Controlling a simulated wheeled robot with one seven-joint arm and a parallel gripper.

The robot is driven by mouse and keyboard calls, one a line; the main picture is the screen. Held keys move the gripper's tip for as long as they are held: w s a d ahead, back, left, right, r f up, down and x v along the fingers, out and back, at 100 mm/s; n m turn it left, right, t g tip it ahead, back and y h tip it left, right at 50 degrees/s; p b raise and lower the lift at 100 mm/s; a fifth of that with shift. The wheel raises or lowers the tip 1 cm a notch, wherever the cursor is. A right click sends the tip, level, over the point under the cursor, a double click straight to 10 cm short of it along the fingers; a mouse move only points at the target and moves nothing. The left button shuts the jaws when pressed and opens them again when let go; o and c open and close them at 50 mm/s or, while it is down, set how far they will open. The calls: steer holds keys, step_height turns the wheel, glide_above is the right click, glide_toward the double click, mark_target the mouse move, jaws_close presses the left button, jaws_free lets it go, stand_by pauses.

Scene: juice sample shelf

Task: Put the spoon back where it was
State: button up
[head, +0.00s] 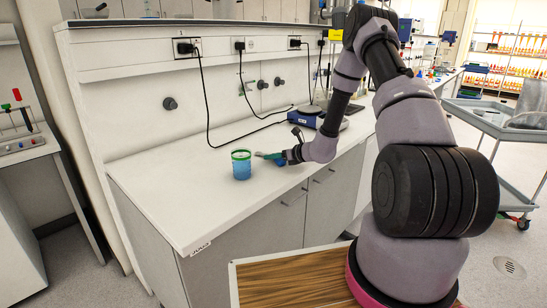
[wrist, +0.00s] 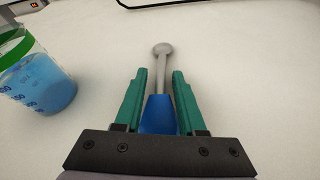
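The spoon (wrist: 162,75) has a grey metal bowl and stem and a blue handle (wrist: 159,113). In the wrist view its handle lies between the two teal fingers of my gripper (wrist: 159,74), which sit close along both its sides, and the bowl points away past the fingertips. The handle's rear end is hidden by the gripper body. In the head view my gripper (head: 270,156) is low over the white counter, and the spoon is small there. Whether the spoon touches the counter is unclear.
A beaker (head: 241,165) of blue liquid with a green rim stands left of my gripper; it also shows in the wrist view (wrist: 36,77). A blue device (head: 318,117) stands farther back on the counter (head: 190,205). The counter's front left is clear.

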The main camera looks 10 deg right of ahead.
steer(key=shift+d, duration=0.1)
steer(key=shift+s+d+r, duration=0.15)
steer(key=shift+r, duration=0.05)
steer(key=v, duration=1.1)
steer(key=shift+s+r, duration=0.15)
steer(key=s+a+r+n+g, duration=0.25)
steer(key=s+r+n, duration=0.2)
steer(key=r, duration=0.25)
steer(key=s+a+r+n+g+y, duration=0.1)
steer(key=s+a+r+n, duration=0.25)
steer(key=r+n, duration=0.2)
steer(key=s+a+r+n+g, duration=0.2)
steer(key=s+a+r+n, duration=0.15)
steer(key=r, duration=0.35)
steer(key=s+d+r+n+t+h, duration=0.1)
steer(key=s+d+r+n+h, duration=0.2)
steer(key=s+r+n, duration=0.3)
steer(key=s+d+r+n+t+h, duration=0.1)
steer(key=s+d+r+n+h, duration=0.3)
steer(key=s+r, duration=0.4)
steer(key=s+n+h, duration=0.1)
steer(key=s+n, duration=0.1)
steer(key=s, duration=0.3)
steer(key=shift+d+n, duration=0.2)
steer(key=shift+n, duration=0.15)
steer(key=shift+s+t, duration=0.1)
steer(key=shift+t, duration=0.15)
